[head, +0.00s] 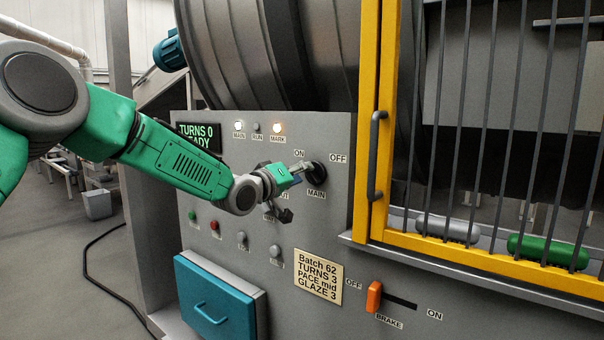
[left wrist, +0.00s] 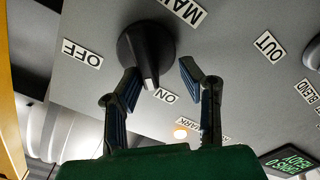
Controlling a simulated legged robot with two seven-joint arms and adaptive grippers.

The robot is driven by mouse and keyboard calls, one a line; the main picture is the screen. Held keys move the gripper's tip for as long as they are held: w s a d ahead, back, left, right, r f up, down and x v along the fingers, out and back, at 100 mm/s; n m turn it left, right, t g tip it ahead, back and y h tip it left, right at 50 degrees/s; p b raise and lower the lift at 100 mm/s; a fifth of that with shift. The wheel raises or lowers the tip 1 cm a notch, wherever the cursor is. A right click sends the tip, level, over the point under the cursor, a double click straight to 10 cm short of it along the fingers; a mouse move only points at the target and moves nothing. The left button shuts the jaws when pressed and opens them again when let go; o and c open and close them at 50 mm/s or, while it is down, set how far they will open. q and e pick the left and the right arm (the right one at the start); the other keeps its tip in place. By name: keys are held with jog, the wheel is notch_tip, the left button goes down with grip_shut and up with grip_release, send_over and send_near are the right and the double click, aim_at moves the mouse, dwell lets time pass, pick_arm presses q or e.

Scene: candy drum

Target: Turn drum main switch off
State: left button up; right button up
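The main switch is a black rotary knob (head: 316,174) on the grey control panel, with MAIN below it, ON at its upper left and OFF at its upper right. The left wrist view shows the knob (left wrist: 146,48) close up, its white pointer mark turned to the ON label (left wrist: 166,95). My left gripper (head: 298,174) is just left of the knob. In the left wrist view its two fingers (left wrist: 160,70) are apart, one overlapping the knob's edge and the other clear of it. I cannot tell whether a finger touches. My right gripper is out of view.
The panel (head: 335,220) has MAIN and MARK lamps lit and a green display (head: 198,138) reading TURNS 0. An orange brake lever (head: 374,297) is below right. A yellow barred gate (head: 367,120) with a handle stands right of the knob. A teal drawer (head: 215,300) is below.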

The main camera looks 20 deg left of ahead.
pick_arm(q)
jog(key=shift+w+d, duration=0.25)
jog(key=shift+d, duration=0.5)
jog(key=shift+s+d+r, duration=0.1)
jog(key=shift+d+r, duration=0.1)
jog(key=shift+d, duration=0.2)
jog(key=c, duration=0.5)
jog(key=shift+a, duration=0.1)
grip_shut()
jog(key=shift+a, duration=0.35)
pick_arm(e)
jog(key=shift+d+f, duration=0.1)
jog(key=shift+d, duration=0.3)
